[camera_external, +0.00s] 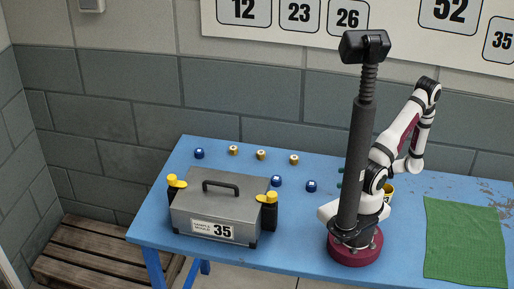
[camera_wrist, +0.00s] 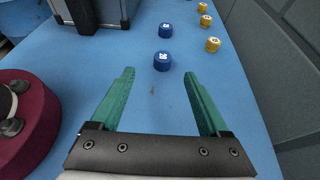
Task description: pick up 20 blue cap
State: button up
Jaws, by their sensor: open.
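A blue cap (camera_wrist: 163,62) with a white number on top stands on the table ahead of my gripper (camera_wrist: 159,73), roughly centred between the fingertips and just beyond them. Its number looks like 20, but is too small to read surely. It appears to be the blue cap (camera_external: 311,187) nearest my arm in the external view. A second blue cap (camera_wrist: 165,30) stands farther out, by the case. A third blue cap (camera_external: 199,153) is at the table's back left. My gripper's green fingers are wide apart and empty. In the external view the dark column mostly hides them.
A grey metal case (camera_external: 222,210) marked 35 stands left of the caps, with black, yellow-topped bottles at its ends. Several yellow caps (camera_external: 261,155) stand along the back, near the wall. A green cloth (camera_external: 465,240) lies at right on the blue table (camera_external: 290,222).

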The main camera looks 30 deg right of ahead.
aim_at(312, 184)
jog(key=x, duration=1.2)
jog(key=shift+w+d+f, duration=0.2)
jog(key=shift+w+f, duration=0.05)
jog(key=shift+f, duration=0.2)
grip_shut()
